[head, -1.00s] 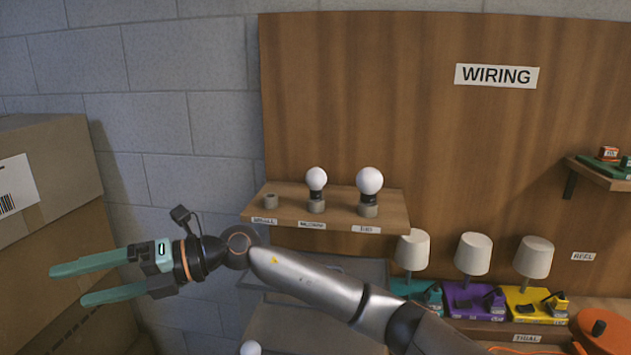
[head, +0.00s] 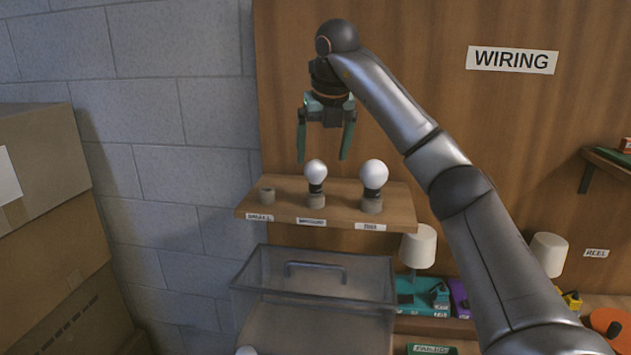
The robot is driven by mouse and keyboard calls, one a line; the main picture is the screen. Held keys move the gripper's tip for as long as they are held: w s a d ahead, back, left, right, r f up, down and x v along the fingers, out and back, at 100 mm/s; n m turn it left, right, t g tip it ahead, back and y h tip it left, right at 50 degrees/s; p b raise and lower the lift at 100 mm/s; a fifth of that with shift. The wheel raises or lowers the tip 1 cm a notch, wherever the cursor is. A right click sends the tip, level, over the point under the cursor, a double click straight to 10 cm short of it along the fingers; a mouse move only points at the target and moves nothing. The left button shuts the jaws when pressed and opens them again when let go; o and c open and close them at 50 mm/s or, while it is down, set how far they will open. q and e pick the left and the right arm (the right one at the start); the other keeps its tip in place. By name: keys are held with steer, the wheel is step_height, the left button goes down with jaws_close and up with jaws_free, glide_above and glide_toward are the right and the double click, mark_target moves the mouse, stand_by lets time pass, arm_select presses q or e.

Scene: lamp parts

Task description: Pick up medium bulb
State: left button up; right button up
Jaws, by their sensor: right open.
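The medium bulb (head: 316,172) is white with a dark base. It stands upright in the middle holder on a small wooden shelf (head: 240,212), above a label that seems to read medium. My left gripper is not in view.
A clear box with a handle (head: 316,268) stands below the shelf. Lamps (head: 418,248) and coloured bases (head: 425,297) are at the lower right, partly behind my right arm. Cardboard boxes (head: 50,200) are stacked at the left.

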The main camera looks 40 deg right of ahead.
mark_target(320, 166)
steer(key=x, duration=0.4)
steer(key=shift+w+f, duration=0.15)
steer(key=shift+f, duration=0.1)
steer(key=x, duration=0.2)
steer(key=w+p+x, duration=0.1)
steer(key=x, duration=0.1)
steer(key=shift+w+f, duration=0.2)
steer(key=shift+f, duration=0.2)
steer(key=c, duration=1.2)
steer(key=shift+r, duration=0.15)
